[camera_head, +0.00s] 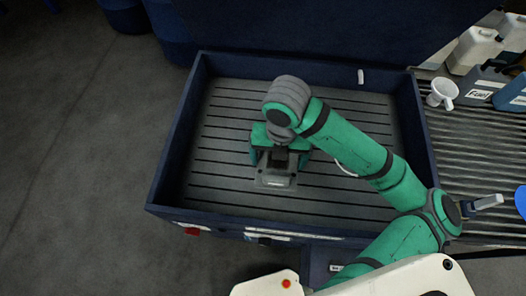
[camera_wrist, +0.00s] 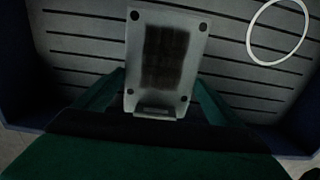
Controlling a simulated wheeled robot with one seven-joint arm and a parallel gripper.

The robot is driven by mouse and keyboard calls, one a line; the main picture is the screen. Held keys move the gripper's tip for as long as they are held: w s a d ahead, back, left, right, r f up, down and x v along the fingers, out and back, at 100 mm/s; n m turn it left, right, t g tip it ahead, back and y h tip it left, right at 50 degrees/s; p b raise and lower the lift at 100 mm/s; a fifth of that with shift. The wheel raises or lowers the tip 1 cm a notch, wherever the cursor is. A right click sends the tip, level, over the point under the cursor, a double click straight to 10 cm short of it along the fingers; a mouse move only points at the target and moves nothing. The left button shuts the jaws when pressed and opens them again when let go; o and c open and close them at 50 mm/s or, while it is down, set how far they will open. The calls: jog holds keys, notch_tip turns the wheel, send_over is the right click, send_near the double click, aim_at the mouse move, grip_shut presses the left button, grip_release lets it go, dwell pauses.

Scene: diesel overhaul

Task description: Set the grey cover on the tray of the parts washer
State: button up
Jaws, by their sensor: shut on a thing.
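The grey cover (camera_wrist: 165,55) fills the middle of the wrist view, a flat rectangular plate with dark corner holes and a dark patch in its centre. In the head view the cover (camera_head: 275,170) shows below my wrist, over the slatted tray (camera_head: 225,190) of the parts washer. My gripper (camera_head: 277,158) is shut on the cover, with a green finger at each side of it in the wrist view (camera_wrist: 157,105). The cover is over the left-middle part of the tray, inside its walls. I cannot tell whether it touches the slats.
The tray has raised dark blue walls (camera_head: 175,150). A white ring (camera_wrist: 278,32) lies on the slats, right of the cover in the wrist view. Bottles, a fuel can (camera_head: 482,84) and a white funnel (camera_head: 442,92) stand on the ribbed bench at right. The tray's left part is bare.

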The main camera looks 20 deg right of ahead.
aim_at(260, 152)
jog(key=w+a+f, duration=0.1)
jog(key=w+f, duration=0.1)
jog(key=w+a+f, duration=0.1)
jog(key=w+f, duration=0.1)
jog(key=w+a+f, duration=0.1)
jog(key=w+f, duration=0.2)
jog(key=shift+w+f, duration=0.1)
jog(key=shift+f, duration=1.65)
jog(key=shift+f, duration=0.1)
jog(key=o, duration=1.3)
notch_tip(260, 152, up, 12)
jog(key=shift+r, duration=0.15)
